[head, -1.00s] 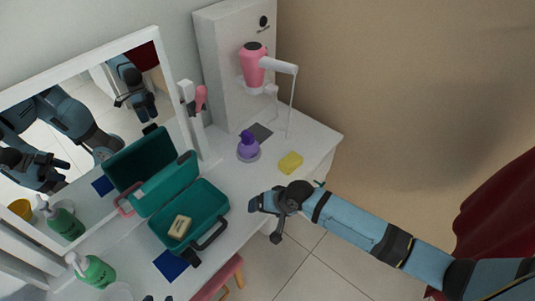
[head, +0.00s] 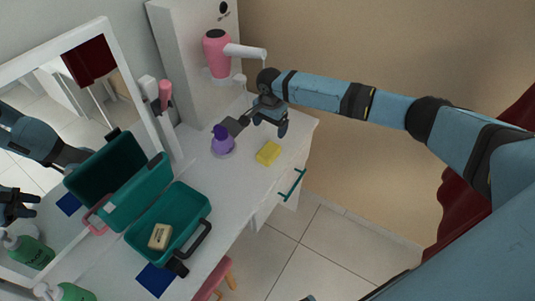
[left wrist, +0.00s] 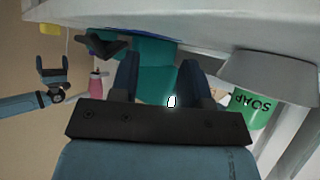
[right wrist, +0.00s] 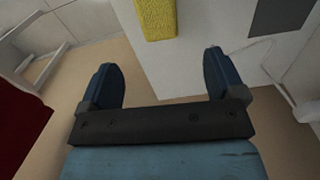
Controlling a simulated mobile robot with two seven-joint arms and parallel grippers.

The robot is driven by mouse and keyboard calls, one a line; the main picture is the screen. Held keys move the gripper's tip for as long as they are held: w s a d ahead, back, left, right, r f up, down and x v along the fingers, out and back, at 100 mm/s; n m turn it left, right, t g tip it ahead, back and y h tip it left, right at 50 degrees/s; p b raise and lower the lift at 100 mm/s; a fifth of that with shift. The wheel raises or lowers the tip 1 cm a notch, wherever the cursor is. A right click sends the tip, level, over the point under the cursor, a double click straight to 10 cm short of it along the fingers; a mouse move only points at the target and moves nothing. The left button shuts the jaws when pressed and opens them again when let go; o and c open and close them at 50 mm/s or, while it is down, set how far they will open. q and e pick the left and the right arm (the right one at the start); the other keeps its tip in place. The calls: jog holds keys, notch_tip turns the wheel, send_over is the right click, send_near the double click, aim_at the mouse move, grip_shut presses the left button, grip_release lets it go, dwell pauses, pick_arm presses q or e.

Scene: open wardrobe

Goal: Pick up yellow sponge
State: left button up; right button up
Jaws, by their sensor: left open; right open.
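The yellow sponge (head: 268,153) lies on the white tabletop near its right edge. My right gripper (head: 267,121) is open and empty, beyond the sponge and apart from it. In the right wrist view the sponge (right wrist: 157,18) shows at the top, ahead of the gap between the open fingers (right wrist: 157,62). My left gripper (left wrist: 158,68) is open in its own wrist view with nothing between the fingers. A yellow patch, seemingly the sponge (left wrist: 48,28), shows at that view's upper left.
A purple bottle (head: 222,141) stands left of the sponge, near a dark mat (head: 236,125). A pink hair dryer (head: 216,54) hangs behind. The open green case (head: 182,205) holds a beige block (head: 160,236). A mirror (head: 40,140) stands left. A drawer handle (head: 292,185) projects below the table edge.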

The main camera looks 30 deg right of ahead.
aim_at(271, 148)
notch_tip(271, 148, down, 12)
jog(key=shift+s+d+f, duration=0.1)
jog(key=c, duration=1)
